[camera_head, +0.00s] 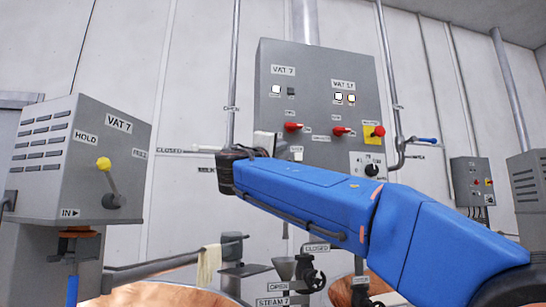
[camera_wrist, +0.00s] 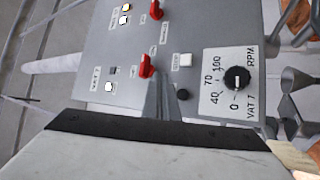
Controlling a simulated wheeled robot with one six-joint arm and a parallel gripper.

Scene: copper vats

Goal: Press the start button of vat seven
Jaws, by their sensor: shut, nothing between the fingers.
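The grey control panel (camera_head: 330,60) on the wall has a column labelled VAT 7, with a lit white lamp (camera_head: 275,89), a dark lamp (camera_head: 291,91) and a red switch (camera_head: 292,127). I cannot tell which is start. My gripper (camera_head: 266,142) is shut and empty in front of the panel's lower left; its tip (camera_wrist: 168,88) appears near the black button. I cannot tell whether it touches.
A VAT 7 speed dial (camera_head: 371,170) is at the panel's lower right, near a red-on-yellow stop button (camera_head: 377,131). A grey VAT 7 box (camera_head: 75,150) with a yellow-knobbed lever stands left. Pipes flank the panel. Copper vats lie below.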

